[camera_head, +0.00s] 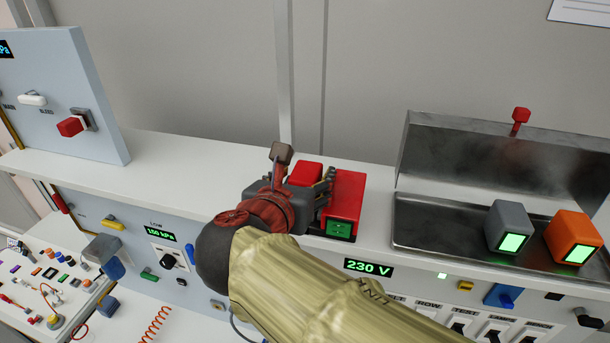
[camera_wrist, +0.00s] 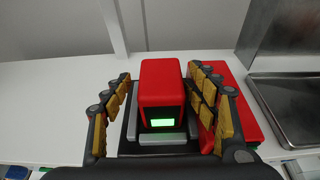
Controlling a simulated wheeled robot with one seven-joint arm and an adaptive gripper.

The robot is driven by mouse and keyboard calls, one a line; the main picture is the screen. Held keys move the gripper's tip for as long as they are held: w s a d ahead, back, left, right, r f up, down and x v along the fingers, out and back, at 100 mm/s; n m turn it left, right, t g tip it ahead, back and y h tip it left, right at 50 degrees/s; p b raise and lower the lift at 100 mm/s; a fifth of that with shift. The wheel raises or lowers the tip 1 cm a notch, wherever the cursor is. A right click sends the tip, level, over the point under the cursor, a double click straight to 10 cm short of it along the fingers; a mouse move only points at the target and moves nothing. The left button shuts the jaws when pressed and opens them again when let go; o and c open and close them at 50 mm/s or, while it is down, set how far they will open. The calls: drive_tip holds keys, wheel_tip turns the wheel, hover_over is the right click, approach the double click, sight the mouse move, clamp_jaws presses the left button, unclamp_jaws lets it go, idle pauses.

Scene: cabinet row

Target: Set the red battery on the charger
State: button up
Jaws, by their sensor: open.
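The red battery (camera_wrist: 160,82) is a red block with a lit green window, upright between my fingers in the wrist view. Its red top (camera_head: 306,172) shows behind my gripper in the head view. It stands at a dark base with grey rails (camera_wrist: 168,140), which looks like the charger's cradle; I cannot tell if it is fully seated. A red housing with a green switch (camera_head: 343,200) stands right beside it. My gripper (camera_head: 305,168) is open, with one finger on each side of the battery. The right finger is close to its side; contact is unclear.
A metal tray (camera_head: 420,240) to the right holds a grey block (camera_head: 508,226) and an orange block (camera_head: 572,236), both with green windows. Its raised lid has a red knob. A grey panel (camera_head: 60,85) stands at the left. The white shelf between is mostly clear.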

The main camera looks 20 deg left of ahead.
drive_tip(key=v, duration=1.1)
drive_tip(key=shift+s+d+r, duration=0.1)
drive_tip(key=shift+d+r, duration=0.05)
